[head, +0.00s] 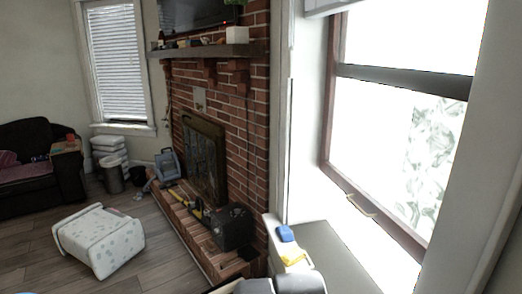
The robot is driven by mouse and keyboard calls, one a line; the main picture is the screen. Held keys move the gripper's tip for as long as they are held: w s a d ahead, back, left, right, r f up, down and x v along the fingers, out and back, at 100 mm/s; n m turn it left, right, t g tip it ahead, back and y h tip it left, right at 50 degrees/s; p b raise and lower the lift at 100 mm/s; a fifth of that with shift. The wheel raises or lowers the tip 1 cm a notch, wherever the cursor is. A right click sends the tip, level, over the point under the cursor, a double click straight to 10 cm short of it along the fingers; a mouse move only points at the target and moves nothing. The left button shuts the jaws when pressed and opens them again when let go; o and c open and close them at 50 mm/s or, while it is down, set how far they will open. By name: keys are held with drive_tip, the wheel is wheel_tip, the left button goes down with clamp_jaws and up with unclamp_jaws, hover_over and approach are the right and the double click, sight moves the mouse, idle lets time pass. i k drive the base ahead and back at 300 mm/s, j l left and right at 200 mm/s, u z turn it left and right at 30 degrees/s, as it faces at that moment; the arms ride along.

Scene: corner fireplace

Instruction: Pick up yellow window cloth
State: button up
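A small yellow cloth (293,260) lies on a narrow white surface (272,222) beside the window, low in the head view. It looks flat and thin. A blue object (285,233) sits just behind it on the same surface. Grey rounded parts at the bottom edge, just in front of the cloth, look like my own arm. They may hide the near part of that surface. I cannot make out my gripper's fingers in this view.
The window (400,120) and its sill fill the right side. A brick fireplace (235,110) stands left of it, with a black box (231,227) on its hearth. Floor between ottoman and hearth is mostly clear.

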sight(291, 257)
drive_tip(key=j, duration=0.1)
drive_tip(key=i+j+z, duration=0.3)
drive_tip(key=i+j, duration=0.3)
drive_tip(key=i+j+z, duration=0.25)
drive_tip(key=i+j, duration=0.25)
drive_tip(key=j, duration=0.25)
